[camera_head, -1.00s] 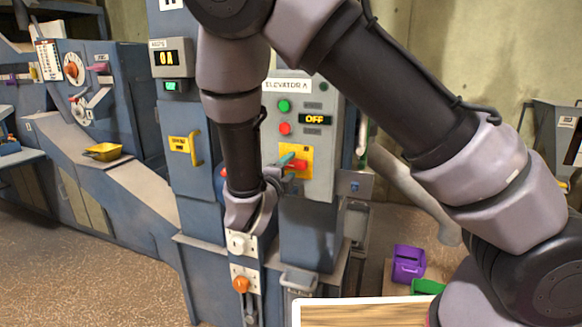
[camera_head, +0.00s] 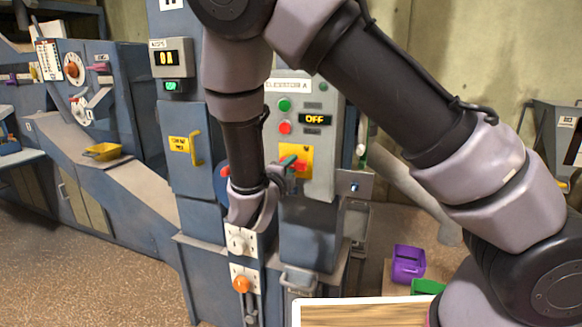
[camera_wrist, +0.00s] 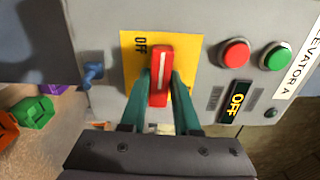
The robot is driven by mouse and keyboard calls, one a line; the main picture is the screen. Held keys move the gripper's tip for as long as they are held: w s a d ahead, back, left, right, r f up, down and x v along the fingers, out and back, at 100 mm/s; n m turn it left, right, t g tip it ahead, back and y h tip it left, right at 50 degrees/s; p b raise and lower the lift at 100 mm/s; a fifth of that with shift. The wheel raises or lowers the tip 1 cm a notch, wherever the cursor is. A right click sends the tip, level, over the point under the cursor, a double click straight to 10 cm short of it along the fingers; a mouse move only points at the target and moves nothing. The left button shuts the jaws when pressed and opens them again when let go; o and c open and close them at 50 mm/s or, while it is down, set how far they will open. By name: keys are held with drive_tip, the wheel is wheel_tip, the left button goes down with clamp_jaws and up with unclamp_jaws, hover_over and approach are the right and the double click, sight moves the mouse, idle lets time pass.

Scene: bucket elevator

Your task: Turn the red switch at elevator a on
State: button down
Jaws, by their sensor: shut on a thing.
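The red switch (camera_wrist: 160,76) is a red handle with a white line, on a yellow plate (camera_wrist: 131,75) marked OFF, in the wrist view. My gripper (camera_wrist: 160,95) has its two green fingers on either side of the handle, shut on it. The handle's line lies near the OFF mark. In the head view the switch (camera_head: 302,166) shows on its yellow plate (camera_head: 307,152), partly hidden by my gripper (camera_head: 290,163). The elevator a panel (camera_head: 331,160) is grey, and its display (camera_head: 315,119) reads OFF.
A green button (camera_wrist: 277,58) and a red button (camera_wrist: 235,53) sit beside the plate. A blue knob (camera_wrist: 94,73) is on the panel's other side. A purple bin (camera_head: 408,264) and a green bin (camera_head: 427,286) stand at lower right.

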drive_tip(key=m, duration=0.4)
drive_tip(key=shift+m, duration=0.3)
drive_tip(key=m, duration=0.4)
drive_tip(key=shift+m, duration=0.3)
drive_tip(key=m, duration=0.4)
drive_tip(key=shift+m, duration=2.1)
drive_tip(key=shift+f, duration=0.1)
drive_tip(key=c, duration=0.6)
unclamp_jaws()
drive_tip(key=shift+c, duration=0.2)
